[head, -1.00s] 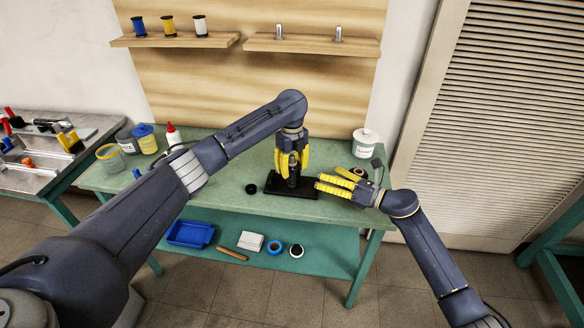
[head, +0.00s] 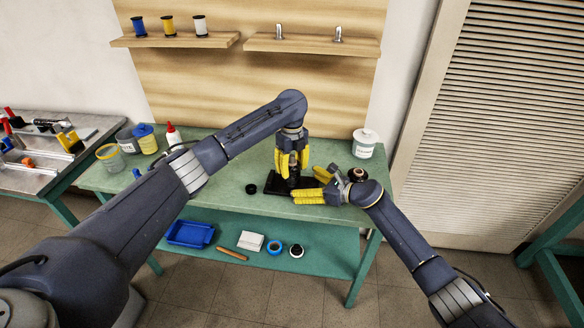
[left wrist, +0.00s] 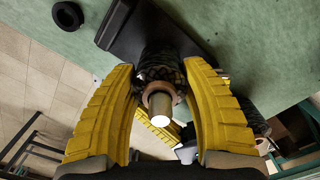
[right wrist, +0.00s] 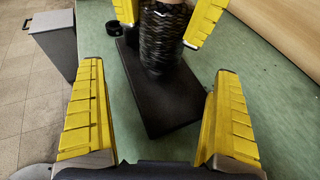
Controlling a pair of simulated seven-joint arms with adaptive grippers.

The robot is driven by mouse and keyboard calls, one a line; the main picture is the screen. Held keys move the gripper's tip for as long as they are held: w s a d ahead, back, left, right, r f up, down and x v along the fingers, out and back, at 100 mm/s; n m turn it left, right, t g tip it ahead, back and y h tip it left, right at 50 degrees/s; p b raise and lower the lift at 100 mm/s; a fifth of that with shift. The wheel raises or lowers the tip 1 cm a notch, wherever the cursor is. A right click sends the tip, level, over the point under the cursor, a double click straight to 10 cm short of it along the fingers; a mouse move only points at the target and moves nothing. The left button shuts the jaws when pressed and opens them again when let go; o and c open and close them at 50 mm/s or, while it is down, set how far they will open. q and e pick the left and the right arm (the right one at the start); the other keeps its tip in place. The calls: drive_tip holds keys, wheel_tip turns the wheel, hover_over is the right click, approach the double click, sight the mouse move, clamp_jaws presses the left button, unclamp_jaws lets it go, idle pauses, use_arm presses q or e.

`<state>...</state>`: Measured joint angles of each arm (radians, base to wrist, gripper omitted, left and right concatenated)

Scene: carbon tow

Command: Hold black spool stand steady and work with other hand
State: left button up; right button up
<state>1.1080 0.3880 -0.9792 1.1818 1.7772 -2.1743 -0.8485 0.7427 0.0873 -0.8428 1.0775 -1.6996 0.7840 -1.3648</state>
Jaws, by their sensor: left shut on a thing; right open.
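The black spool stand has a flat dark base (head: 275,183) on the green bench, and the base also shows in the right wrist view (right wrist: 165,115). A dark woven-patterned spool (right wrist: 163,38) stands upright on it. My left gripper (head: 291,165) comes down from above and is shut on the spool stand, with yellow fingers on either side of its top. The left wrist view shows a pale-ended post (left wrist: 158,102) between those fingers. My right gripper (head: 318,187) is open and empty beside the base's right side. In the right wrist view the base and spool lie ahead, between its fingers (right wrist: 160,70).
A small black ring (head: 251,189) lies left of the base. Another dark spool (head: 357,175) sits on the bench behind my right wrist. A white tub (head: 364,143) stands at the back right. Bottles and jars (head: 147,139) stand at the bench's left end.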

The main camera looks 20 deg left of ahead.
sight(295, 182)
drive_tip(key=shift+x, duration=2.35)
drive_tip(key=shift+c, duration=0.6)
